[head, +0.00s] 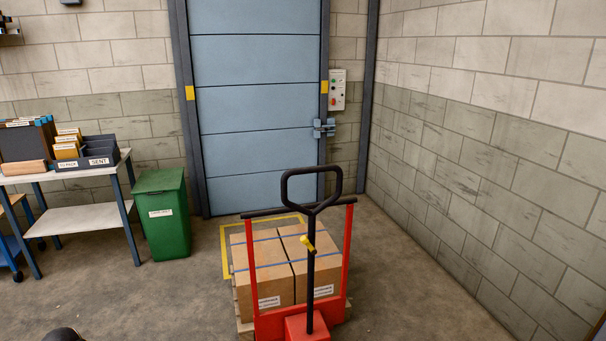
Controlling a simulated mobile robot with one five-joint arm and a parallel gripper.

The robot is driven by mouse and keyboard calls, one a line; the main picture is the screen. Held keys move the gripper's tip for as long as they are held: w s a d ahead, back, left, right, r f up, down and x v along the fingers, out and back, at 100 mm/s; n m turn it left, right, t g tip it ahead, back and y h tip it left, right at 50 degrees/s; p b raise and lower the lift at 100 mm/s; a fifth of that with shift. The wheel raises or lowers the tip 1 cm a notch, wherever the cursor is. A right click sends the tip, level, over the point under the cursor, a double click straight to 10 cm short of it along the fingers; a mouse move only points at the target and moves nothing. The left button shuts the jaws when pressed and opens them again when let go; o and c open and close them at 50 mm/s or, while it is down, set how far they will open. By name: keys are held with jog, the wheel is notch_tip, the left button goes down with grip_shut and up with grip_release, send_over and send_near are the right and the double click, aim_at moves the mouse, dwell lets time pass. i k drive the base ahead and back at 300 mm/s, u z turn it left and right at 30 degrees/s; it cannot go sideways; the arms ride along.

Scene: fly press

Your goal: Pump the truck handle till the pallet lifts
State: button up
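The truck's black loop handle (311,188) stands nearly upright in the middle of the head view, with a yellow lever (307,243) on its shaft. The red pallet truck (307,328) is at the bottom centre, its lower part cut off by the frame edge. Behind its frame, cardboard boxes (262,257) with blue straps sit on a wooden pallet (244,329). The pallet is mostly hidden, and I cannot tell whether it touches the floor.
A yellow floor outline (226,262) surrounds part of the pallet. A closed blue door (254,100) is behind, with a control box (337,89) beside it. A green bin (161,215) and a table (84,177) stand left. Floor is clear left and right of the truck.

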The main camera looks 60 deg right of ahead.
aim_at(312, 214)
jog(key=u, duration=0.1)
jog(key=k, duration=0.95)
jog(key=z, duration=0.85)
jog(key=i, duration=0.95)
